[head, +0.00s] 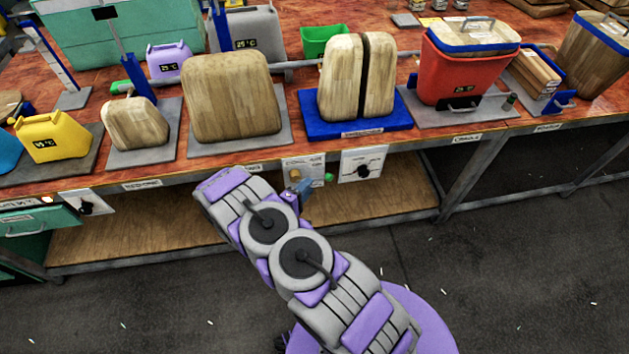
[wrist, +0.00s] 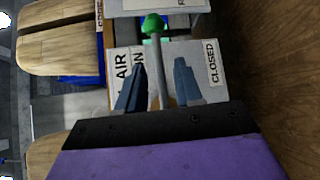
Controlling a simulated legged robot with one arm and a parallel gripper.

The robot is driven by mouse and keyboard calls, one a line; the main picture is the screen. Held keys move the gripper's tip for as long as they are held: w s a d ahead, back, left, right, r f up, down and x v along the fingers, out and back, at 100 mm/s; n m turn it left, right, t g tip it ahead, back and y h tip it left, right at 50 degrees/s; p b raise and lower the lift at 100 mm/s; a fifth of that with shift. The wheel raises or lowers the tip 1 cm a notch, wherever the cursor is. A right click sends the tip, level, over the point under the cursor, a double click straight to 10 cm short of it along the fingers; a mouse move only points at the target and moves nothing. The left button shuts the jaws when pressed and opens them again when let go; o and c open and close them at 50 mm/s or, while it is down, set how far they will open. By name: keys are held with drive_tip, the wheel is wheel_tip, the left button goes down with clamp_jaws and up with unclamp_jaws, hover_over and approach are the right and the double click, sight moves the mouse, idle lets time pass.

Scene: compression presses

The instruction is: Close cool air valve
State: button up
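The valve lever is a thin grey bar (wrist: 154,45) with a green knob (wrist: 153,24) at its end. It stands out from a pale panel (wrist: 206,58) labelled "AIR", "ON" and "CLOSED" in the wrist view. In the head view, the green knob (head: 330,177) shows just right of my gripper (head: 305,189), under the bench front, beside the panel (head: 300,166). In the wrist view my gripper (wrist: 158,85) is open, with one blue finger on each side of the lever. A gap shows beside the lever; contact is not clear. The lever's base is hidden behind my gripper.
A second panel with a black dial (head: 361,165) hangs to the right of the valve. Above is the bench top (head: 290,140) with wooden blocks, a blue tray (head: 345,128) and a red container (head: 455,75). A wooden lower shelf (head: 150,233) lies below.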

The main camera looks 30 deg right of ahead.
sight(315, 179)
drive_tip(key=shift+b+x, duration=0.5)
drive_tip(key=shift+x, duration=2.05)
drive_tip(key=shift+w, duration=0.15)
drive_tip(key=shift+c, duration=0.4)
clamp_jaws()
